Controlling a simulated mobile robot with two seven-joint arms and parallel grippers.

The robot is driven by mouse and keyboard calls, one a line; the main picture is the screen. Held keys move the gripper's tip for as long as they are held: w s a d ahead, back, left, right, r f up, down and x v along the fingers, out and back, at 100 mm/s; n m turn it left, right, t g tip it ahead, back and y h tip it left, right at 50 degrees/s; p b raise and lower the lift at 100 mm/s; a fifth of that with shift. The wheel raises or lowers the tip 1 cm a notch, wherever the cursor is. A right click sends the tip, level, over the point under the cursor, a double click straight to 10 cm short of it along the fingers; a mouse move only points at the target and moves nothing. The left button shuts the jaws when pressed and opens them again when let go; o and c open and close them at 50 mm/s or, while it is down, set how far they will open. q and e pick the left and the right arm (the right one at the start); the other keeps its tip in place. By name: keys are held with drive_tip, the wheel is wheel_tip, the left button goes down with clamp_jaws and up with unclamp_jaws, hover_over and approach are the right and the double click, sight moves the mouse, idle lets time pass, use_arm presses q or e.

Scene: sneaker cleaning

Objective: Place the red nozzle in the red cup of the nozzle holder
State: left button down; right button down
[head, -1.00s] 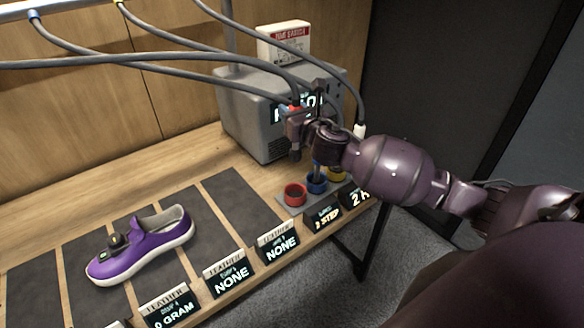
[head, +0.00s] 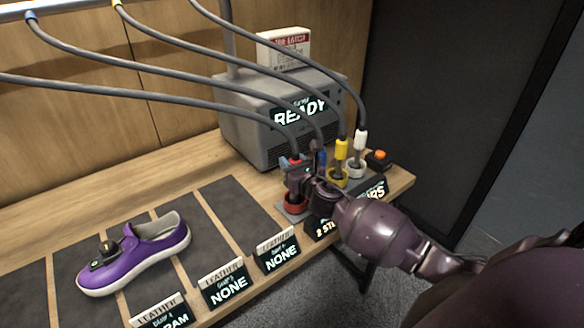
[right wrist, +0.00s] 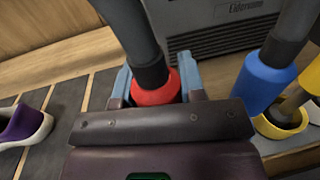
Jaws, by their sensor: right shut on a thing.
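My right gripper (head: 298,176) is shut on the red nozzle (right wrist: 157,92), which shows between the fingers in the right wrist view with its grey hose rising from it. In the head view the gripper is low, right above the red cup (head: 292,209) at the left end of the nozzle holder (head: 291,218). The gripper covers most of the nozzle there, so I cannot tell how far its tip is inside the cup. My left gripper is not in view.
The blue nozzle (right wrist: 263,82) is close on the right. Yellow (head: 341,150) and white (head: 360,140) nozzles stand in their cups beyond it. A grey machine (head: 250,130) reading READY stands behind. A purple sneaker (head: 140,257) lies on a dark mat at left.

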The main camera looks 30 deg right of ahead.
drive_tip(key=shift+f, duration=0.3)
drive_tip(key=shift+f, duration=0.15)
drive_tip(key=c, duration=0.7)
unclamp_jaws()
